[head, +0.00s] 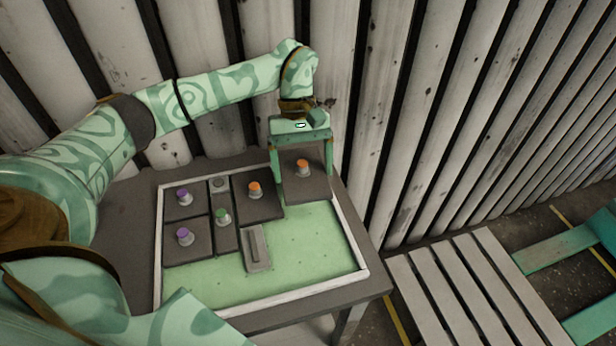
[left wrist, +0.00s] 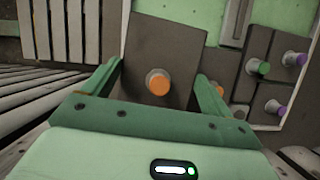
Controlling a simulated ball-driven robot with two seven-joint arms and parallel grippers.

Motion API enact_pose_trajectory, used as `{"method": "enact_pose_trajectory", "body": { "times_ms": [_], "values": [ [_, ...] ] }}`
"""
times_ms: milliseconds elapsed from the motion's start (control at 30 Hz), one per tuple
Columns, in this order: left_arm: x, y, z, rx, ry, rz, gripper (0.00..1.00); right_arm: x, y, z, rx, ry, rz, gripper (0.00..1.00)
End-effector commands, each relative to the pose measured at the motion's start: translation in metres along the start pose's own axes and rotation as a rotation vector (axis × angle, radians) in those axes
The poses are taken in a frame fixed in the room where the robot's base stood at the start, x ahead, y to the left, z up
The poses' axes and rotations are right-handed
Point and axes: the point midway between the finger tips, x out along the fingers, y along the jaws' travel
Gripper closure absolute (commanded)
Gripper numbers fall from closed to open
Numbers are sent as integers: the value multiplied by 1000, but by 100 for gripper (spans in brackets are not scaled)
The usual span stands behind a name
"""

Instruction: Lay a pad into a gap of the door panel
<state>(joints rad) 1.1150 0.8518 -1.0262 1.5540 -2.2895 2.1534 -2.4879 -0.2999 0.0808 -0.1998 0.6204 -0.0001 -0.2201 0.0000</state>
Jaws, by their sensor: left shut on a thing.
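My left gripper (head: 302,172) is shut on a dark grey pad (head: 308,190) with an orange knob, one finger at each side of it. The held pad is over the back right of the door panel (head: 361,258), a white-rimmed tray with a green floor. The head view does not settle whether the pad touches the floor. In the left wrist view, the pad (left wrist: 180,40) lies between the fingers (left wrist: 158,88). Bare green floor (head: 312,235) shows in front of it. My right gripper is not in view.
Other pads fill the panel's back left: two with purple knobs (head: 183,238), a narrow one with a green knob (head: 223,230) and one with an orange knob (head: 262,205). A grey handle piece (head: 257,250) lies mid-panel. A slatted pallet (head: 460,285) stands right.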

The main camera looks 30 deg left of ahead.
Motion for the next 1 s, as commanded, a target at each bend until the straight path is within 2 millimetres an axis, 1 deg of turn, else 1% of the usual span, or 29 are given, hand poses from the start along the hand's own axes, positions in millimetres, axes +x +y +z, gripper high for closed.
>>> {"method": "enact_pose_trajectory", "body": {
  "times_ms": [33, 100, 200, 633, 1000],
  "values": [
    [16, -2, -12, -36, -10, 8, 39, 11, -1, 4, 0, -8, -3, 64],
    [25, -3, -22, -70, -10, 19, 39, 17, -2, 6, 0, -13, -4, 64],
    [30, -4, -29, -94, -8, 29, 39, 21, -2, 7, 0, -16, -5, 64],
    [26, -4, -28, -94, -5, 32, 39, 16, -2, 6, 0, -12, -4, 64],
    [28, -4, -28, -94, -6, 31, 39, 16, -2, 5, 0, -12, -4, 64]
  ]
}}
